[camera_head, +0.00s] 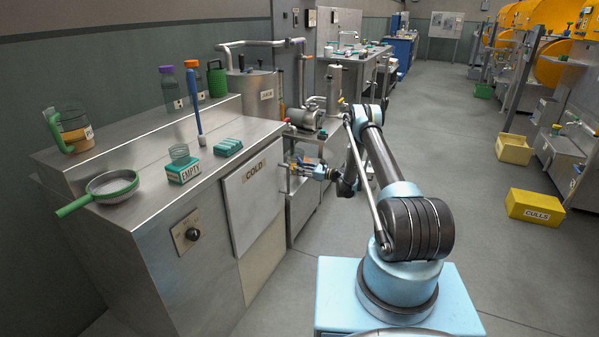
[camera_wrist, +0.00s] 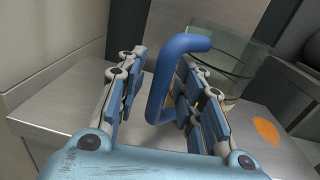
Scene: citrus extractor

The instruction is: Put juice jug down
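The juice jug (camera_wrist: 228,52) is clear, with a blue loop handle (camera_wrist: 180,48), and is in the wrist view beyond my gripper. My gripper (camera_wrist: 165,88) has one finger on each side of the handle. A gap shows between the left finger and the handle; contact on the right is unclear. The jug's base is partly hidden, but it appears to stand on a grey steel top (camera_wrist: 62,105). In the head view my gripper (camera_head: 297,169) is small, beside the right side of the COLD cabinet, and the jug is hard to make out there.
The COLD cabinet door (camera_head: 250,195) is shut. On the counter are a green-handled jug (camera_head: 75,125), a green strainer (camera_head: 112,184), an EMPTY box (camera_head: 183,170) and bottles. An orange patch (camera_wrist: 266,131) lies on the steel top. The floor to the right is open, with yellow bins (camera_head: 533,207).

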